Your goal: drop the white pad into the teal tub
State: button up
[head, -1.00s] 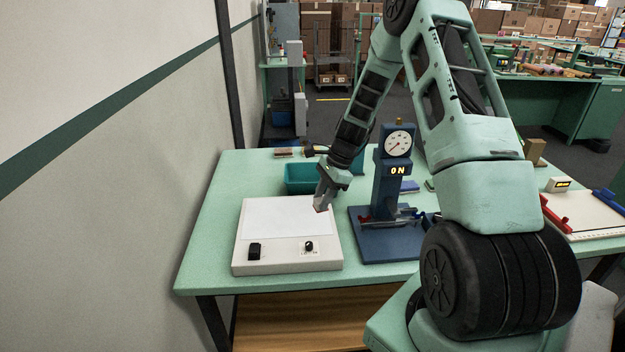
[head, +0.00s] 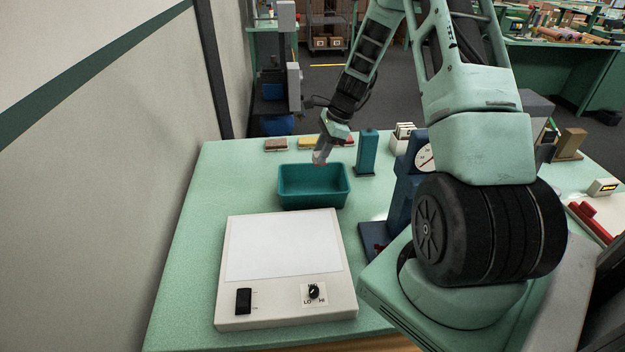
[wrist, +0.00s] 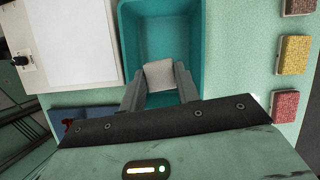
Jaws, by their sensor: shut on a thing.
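The white pad (wrist: 160,74) shows in the wrist view between the two fingers of my gripper (wrist: 160,86), which is shut on it. In that view the pad lies over the teal tub (wrist: 128,45), and the tub's floor behind it looks empty. In the head view the teal tub (head: 314,203) stands on the green table behind the light box. My gripper (head: 319,160) is above the tub's back edge, toward its right side. The pad is hard to make out at the fingertips there.
A white light box (head: 285,290) with a knob and switch lies in front of the tub. A blue gauge stand (head: 400,195) is to the right. A teal block (head: 367,152) stands right behind the tub. Coloured pads (head: 307,143) lie along the table's back edge.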

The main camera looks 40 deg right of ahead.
aim_at(321, 167)
notch_tip(321, 167, down, 6)
jog(key=b, duration=0.5)
jog(key=o, duration=1)
jog(key=shift+o, duration=0.2)
jog(key=b+v, duration=0.3)
jog(key=v, duration=1.4)
jog(key=shift+r, duration=0.3)
